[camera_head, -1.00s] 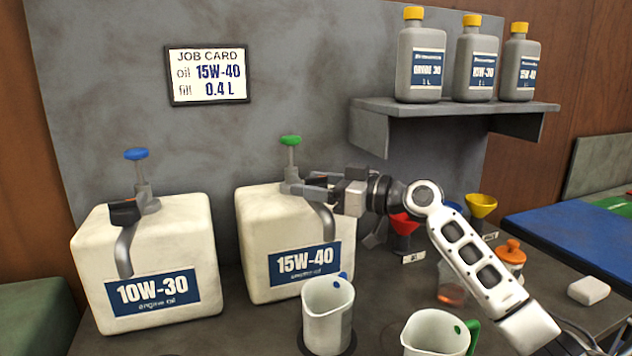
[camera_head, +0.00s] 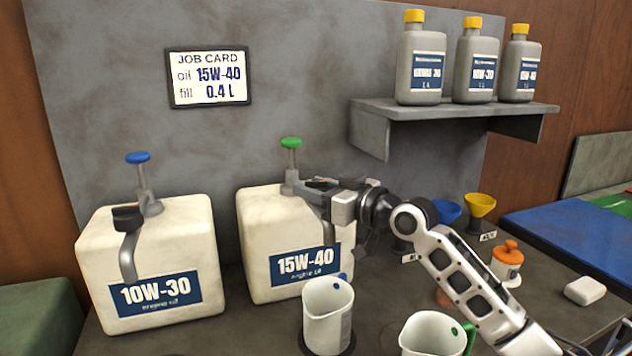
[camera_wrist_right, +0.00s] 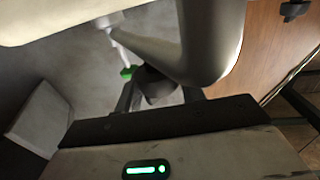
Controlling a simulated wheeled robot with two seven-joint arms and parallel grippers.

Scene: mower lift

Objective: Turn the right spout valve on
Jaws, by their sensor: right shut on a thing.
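The right jug (camera_head: 255,232), labelled 15W-40, has a green-topped pump (camera_head: 291,145) and a grey spout (camera_head: 327,232) bending down its front. My right gripper (camera_head: 318,184) is at the top of this spout, shut on its dark valve handle, which the fingers mostly hide in the head view. In the right wrist view, the dark handle (camera_wrist_right: 158,84) sits between the fingers of the gripper (camera_wrist_right: 156,98), below the large grey spout (camera_wrist_right: 205,40). The handle's exact angle is hard to tell. My left gripper is not in view.
A white measuring jug (camera_head: 327,312) stands below the right spout; another (camera_head: 428,335) is at the front right. The left 10W-30 jug (camera_head: 150,250) has a blue-topped pump. Funnels (camera_head: 480,205) and an orange-capped bottle (camera_head: 508,262) stand right. A shelf (camera_head: 455,108) with bottles overhangs behind.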

